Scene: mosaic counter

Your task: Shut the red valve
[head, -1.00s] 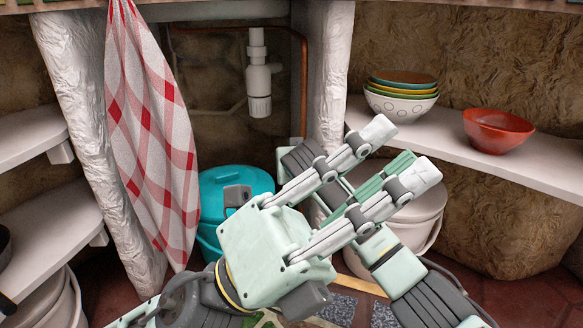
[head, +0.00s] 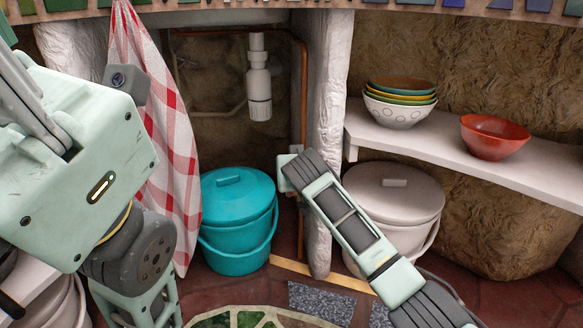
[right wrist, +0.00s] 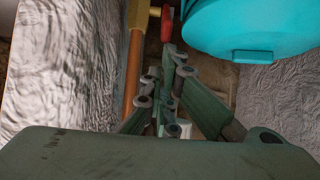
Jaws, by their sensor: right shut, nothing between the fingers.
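The red valve handle (right wrist: 167,24) shows in the right wrist view at the top, beside a brass fitting (right wrist: 140,14) on the copper pipe. In the head view I cannot make out the valve; my right arm covers that stretch of pipe. My right gripper (right wrist: 172,75) is shut and empty, its fingers pointing towards the red handle with a small gap seen between them. Its body also shows in the head view (head: 292,170), in front of the pipe. My left gripper (head: 75,150) is large at the left of the head view; its fingertips are out of frame.
A teal lidded bucket (head: 236,225) stands left of the pipe and also shows in the right wrist view (right wrist: 250,25). A white lidded bucket (head: 395,195) is to the right. A white post (head: 327,130), checked towel (head: 165,160) and shelf with bowls (head: 470,150) surround the opening.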

